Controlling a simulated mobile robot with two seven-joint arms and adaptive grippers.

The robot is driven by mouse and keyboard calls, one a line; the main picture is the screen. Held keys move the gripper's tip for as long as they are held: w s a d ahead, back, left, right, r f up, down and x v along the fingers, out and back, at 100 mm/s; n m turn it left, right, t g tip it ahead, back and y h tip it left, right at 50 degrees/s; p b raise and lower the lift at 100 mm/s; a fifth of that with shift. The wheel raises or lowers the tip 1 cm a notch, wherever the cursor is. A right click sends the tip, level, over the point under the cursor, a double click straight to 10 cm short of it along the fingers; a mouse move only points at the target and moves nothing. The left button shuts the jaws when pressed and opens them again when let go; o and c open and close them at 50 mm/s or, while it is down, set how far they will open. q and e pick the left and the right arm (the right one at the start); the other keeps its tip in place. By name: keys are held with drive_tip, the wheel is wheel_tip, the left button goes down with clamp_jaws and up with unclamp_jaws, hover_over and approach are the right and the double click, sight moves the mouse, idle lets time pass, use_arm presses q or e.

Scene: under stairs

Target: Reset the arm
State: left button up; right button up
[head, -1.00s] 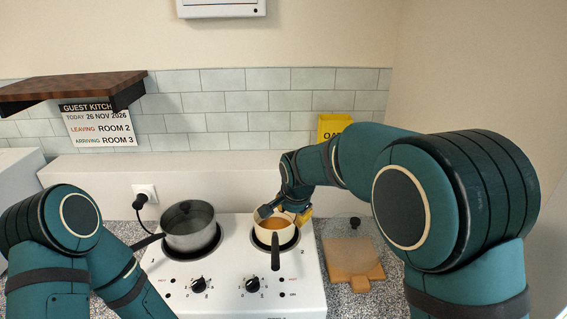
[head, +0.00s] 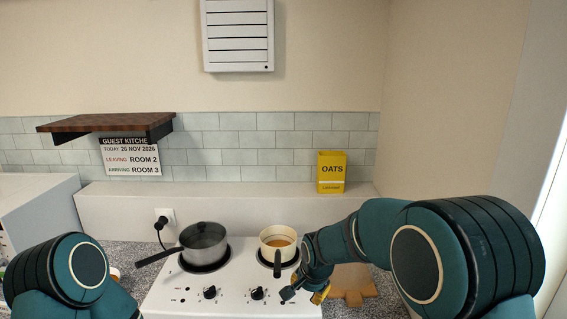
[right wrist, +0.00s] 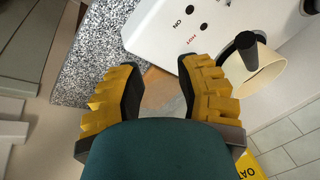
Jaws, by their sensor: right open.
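My right gripper (head: 304,294) is open and empty, low in front of the right side of the hob. In the right wrist view its two yellow ridged fingers (right wrist: 158,78) stand apart, with nothing between them. My right arm bends in from the right edge of the head view. My left arm (head: 85,265) shows at the lower left; its gripper is out of view. A cream saucepan (head: 265,238) with orange-brown contents stands on the right hot plate, apart from the right gripper, its dark handle pointing toward me.
The white hob (head: 235,301) also bears a lidded grey pot (head: 204,243), its handle pointing left. A wooden board (head: 352,278) lies right of the hob, partly behind my right arm. A yellow oats box (head: 331,172) stands on the back ledge. A wooden shelf (head: 108,122) juts out at left.

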drive_tip(key=shift+n+g, duration=0.4)
drive_tip(key=shift+n, duration=0.2)
drive_tip(key=f, duration=0.2)
drive_tip(key=s+d+f, duration=0.1)
drive_tip(key=f, duration=0.2)
drive_tip(key=s+d+f, duration=0.1)
drive_tip(key=f, duration=0.2)
drive_tip(key=shift+s+d+f, duration=0.1)
drive_tip(key=shift+s+f, duration=0.1)
drive_tip(key=shift+f, duration=0.05)
drive_tip(key=s+d+f+n+g+y, duration=0.1)
drive_tip(key=s+f+n, duration=0.1)
drive_tip(key=s+f, duration=0.7)
drive_tip(key=s+d+f+n+y, duration=0.15)
drive_tip(key=s+f, duration=0.35)
drive_tip(key=s, duration=0.7)
use_arm(q)
wheel_tip(320, 180, down, 6)
drive_tip(key=b, duration=0.5)
drive_tip(key=shift+d+f+b, duration=0.15)
drive_tip(key=shift+f+b, duration=0.1)
drive_tip(key=shift+b, duration=0.15)
use_arm(e)
wheel_tip(320, 180, down, 6)
drive_tip(key=s+n, duration=0.1)
drive_tip(key=shift+a, duration=0.35)
drive_tip(key=shift+r+y, duration=0.1)
drive_tip(key=shift+y, duration=0.15)
